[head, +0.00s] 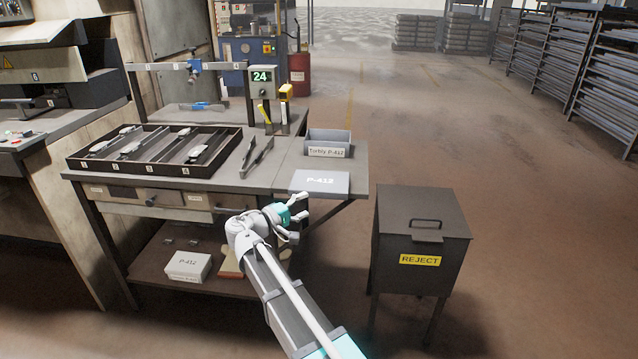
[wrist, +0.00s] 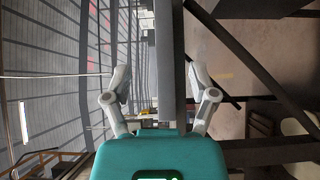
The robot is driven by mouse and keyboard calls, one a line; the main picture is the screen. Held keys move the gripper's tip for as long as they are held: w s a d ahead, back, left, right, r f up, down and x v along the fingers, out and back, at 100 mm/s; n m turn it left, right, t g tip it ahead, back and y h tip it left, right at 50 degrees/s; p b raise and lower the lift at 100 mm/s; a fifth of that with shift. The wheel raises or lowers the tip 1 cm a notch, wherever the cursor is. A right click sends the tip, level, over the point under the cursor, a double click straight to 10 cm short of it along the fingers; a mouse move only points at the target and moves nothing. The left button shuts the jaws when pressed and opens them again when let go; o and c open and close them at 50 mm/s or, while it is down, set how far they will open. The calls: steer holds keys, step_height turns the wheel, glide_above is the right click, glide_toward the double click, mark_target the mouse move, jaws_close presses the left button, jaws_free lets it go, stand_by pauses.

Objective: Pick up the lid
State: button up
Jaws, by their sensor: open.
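A flat light-grey lid marked P-412 (head: 322,183) lies on the side shelf at the right end of the workbench, its front edge close to the shelf's front edge. My gripper (head: 302,207) is open and empty, just in front of the lid and apart from it as far as I can tell. In the wrist view my gripper (wrist: 161,86) has its two fingers spread wide on either side of a long grey edge (wrist: 170,60). I cannot tell there whether this edge is lid or shelf.
An open grey box (head: 328,145) stands behind the lid. A dark tray of parts (head: 225,165) is on the bench (head: 290,160) to the left. A dark REJECT bin (head: 420,240) with a handled cover stands right of my arm. Diagonal shelf braces (wrist: 235,60) show in the wrist view.

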mark_target(328, 196)
steer(key=shift+x, duration=2)
steer(key=shift+w+d, duration=0.1)
steer(key=shift+f+x, duration=0.15)
steer(key=shift+x, duration=1.1)
steer(key=shift+f+x, duration=0.15)
steer(key=shift+x, duration=1.1)
steer(key=c, duration=1)
